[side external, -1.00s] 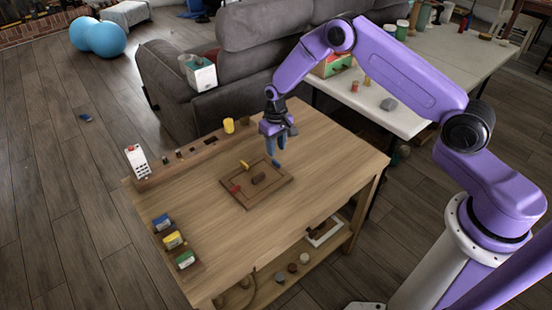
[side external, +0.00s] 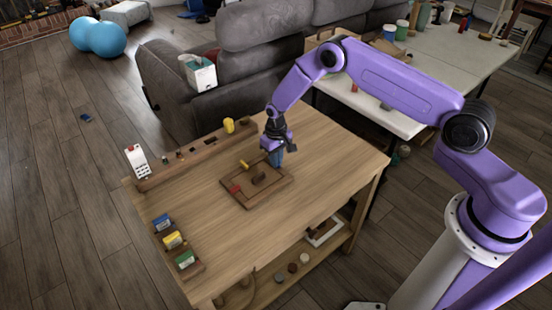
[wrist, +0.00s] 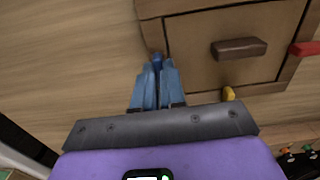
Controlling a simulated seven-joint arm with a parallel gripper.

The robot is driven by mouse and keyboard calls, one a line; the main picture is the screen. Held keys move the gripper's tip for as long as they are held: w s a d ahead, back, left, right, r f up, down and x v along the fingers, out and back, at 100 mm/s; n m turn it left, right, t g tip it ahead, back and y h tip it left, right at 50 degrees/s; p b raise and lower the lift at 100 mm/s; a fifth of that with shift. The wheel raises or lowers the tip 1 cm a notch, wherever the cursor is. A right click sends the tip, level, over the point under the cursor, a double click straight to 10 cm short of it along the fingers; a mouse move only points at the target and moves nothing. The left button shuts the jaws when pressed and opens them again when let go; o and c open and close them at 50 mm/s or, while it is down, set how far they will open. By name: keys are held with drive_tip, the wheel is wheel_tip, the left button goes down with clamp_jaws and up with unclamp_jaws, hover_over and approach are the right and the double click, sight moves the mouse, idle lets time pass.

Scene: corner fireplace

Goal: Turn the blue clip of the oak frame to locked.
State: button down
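The oak frame (side external: 246,203) lies flat on the wooden table, with a red clip (side external: 235,188) and a yellow clip (side external: 244,165) on its edges. A brown raised handle (side external: 258,178) is on its middle panel. In the wrist view the frame's rim (wrist: 200,7) is at the upper right, and the blue clip (wrist: 157,59) is at its near left corner. My gripper (side external: 278,160) is down at that corner. In the wrist view its blue fingers (wrist: 158,70) are close together with the clip between their tips. In the side view the fingers hide the clip.
A raised wooden ledge (side external: 205,152) with small items and a yellow cup (side external: 229,126) runs along the far edge. A tray of blue, yellow and green boxes (side external: 173,240) is at the left. The table front is clear.

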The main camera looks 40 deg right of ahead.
drive_tip(key=shift+n, duration=0.4)
drive_tip(key=n, duration=0.3)
drive_tip(key=shift+n, duration=0.4)
drive_tip(key=n, duration=0.4)
drive_tip(key=shift+n, duration=0.3)
drive_tip(key=n, duration=0.4)
drive_tip(key=shift+n, duration=0.3)
drive_tip(key=n, duration=0.4)
drive_tip(key=c, duration=1.2)
unclamp_jaws()
